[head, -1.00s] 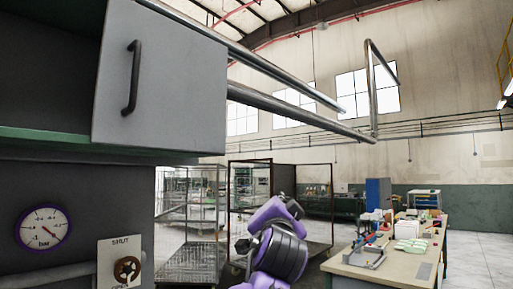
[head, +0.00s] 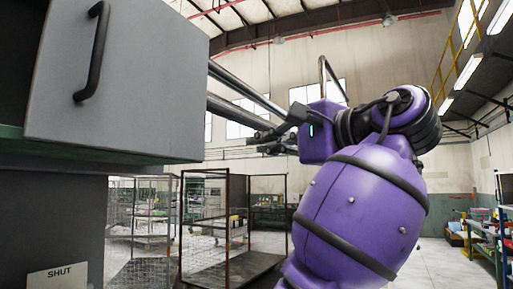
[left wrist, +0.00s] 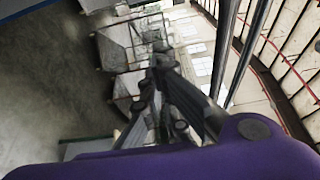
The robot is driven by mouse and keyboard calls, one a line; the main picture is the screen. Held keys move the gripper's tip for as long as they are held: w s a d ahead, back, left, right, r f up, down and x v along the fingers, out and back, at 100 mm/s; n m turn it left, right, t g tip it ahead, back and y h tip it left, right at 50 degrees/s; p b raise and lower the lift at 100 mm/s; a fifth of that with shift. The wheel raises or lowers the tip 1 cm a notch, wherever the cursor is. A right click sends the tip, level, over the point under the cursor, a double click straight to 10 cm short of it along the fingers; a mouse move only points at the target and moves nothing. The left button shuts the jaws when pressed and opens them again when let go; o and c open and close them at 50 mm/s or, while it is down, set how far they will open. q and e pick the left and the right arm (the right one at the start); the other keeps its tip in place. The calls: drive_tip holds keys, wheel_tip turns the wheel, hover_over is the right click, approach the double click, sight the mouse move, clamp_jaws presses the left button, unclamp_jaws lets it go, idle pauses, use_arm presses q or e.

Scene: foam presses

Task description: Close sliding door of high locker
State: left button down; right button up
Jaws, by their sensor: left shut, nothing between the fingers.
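The locker's grey sliding door (head: 140,85) hangs at the upper left in the head view, with a dark vertical bar handle (head: 93,52) near its left edge. Left of the door, the locker's dark opening (head: 16,60) shows above a green ledge. Two metal rails (head: 238,92) run from behind the door to the right. My left gripper (head: 256,138) is raised right of the door, pointing left, apart from the door and handle. In the left wrist view, its fingers (left wrist: 160,55) are shut and empty. My right gripper is not in view.
A "SHUT" plate (head: 58,274) is on the locker's lower front. Wire cage trolleys (head: 235,235) stand on the floor behind my arm. Shelving with boxes (head: 485,235) is at the far right. The floor between them looks clear.

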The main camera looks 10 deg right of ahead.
use_arm(q)
drive_tip(key=w+a, duration=0.4)
drive_tip(key=a, duration=0.3)
drive_tip(key=shift+w+a+f+p, duration=0.15)
drive_tip(key=shift+w+a+p, duration=0.05)
drive_tip(key=shift+a+p, duration=0.2)
